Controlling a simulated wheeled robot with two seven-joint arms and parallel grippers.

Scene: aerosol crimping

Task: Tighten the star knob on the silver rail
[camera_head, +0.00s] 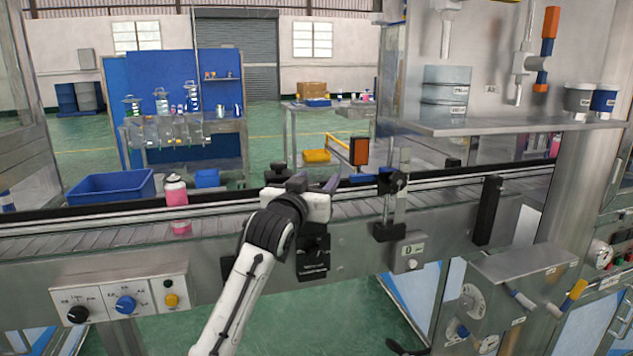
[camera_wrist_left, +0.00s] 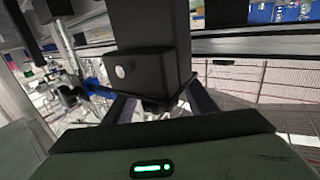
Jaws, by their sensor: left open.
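The black star knob (camera_head: 396,181) is on the silver upright rail (camera_head: 401,205) that stands at the conveyor's front side. An orange-faced sensor (camera_head: 358,151) and a blue piece are beside it. My left gripper (camera_head: 331,185) is to the left of the knob, over the conveyor edge, open and apart from the knob. In the left wrist view, a dark knob shape (camera_wrist_left: 70,97) shows at the left beside a blue part. The fingers are partly hidden there behind a large black block. A dark shape at the bottom edge of the head view may be part of my right gripper.
The conveyor (camera_head: 120,236) runs across the view. A pink and white can (camera_head: 175,190) stands on it at the left, near a blue bin (camera_head: 111,187). A black upright post (camera_head: 487,210) stands right of the rail. A grey box (camera_head: 408,252) is below the rail.

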